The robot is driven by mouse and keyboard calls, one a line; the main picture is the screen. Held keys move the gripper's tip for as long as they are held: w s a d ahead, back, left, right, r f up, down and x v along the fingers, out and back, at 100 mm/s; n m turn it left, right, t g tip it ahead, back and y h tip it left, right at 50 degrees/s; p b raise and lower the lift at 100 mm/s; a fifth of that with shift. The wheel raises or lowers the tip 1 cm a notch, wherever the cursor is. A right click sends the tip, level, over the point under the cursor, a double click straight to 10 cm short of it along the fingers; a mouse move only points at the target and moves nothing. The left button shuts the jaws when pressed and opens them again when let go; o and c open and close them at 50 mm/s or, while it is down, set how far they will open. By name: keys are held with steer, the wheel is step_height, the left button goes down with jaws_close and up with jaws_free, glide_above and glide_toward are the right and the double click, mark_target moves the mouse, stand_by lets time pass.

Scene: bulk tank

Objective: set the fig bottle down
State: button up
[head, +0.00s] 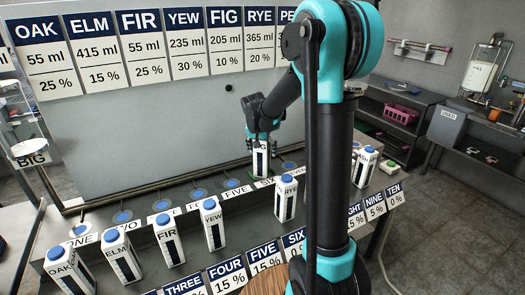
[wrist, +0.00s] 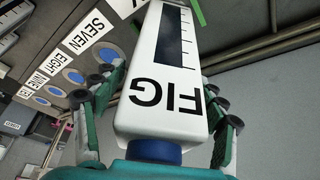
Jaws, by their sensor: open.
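The fig bottle (head: 261,160) is a white carton with a dark level strip and a blue cap, and it stands upright at the back row of the bench, behind the label SIX. In the wrist view the bottle (wrist: 165,65) shows its FIG lettering upside down and its blue cap (wrist: 154,151) close to the camera. My gripper (head: 263,135) is around the upper part of the bottle from above. In the wrist view the gripper's fingers (wrist: 165,95) are spread on both sides of it, with a gap visible at the right. The bottle's base is hard to make out.
Blue round spots (head: 199,194) line the back row. The OAK (head: 68,271), ELM (head: 121,256), FIR (head: 168,240), YEW (head: 213,225) and RYE (head: 286,198) bottles stand along the front. A grey panel (head: 170,130) with percentage cards rises behind. My arm hides part of the right side.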

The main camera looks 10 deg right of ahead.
steer(key=v, duration=1.2)
steer(key=shift+r, duration=0.15)
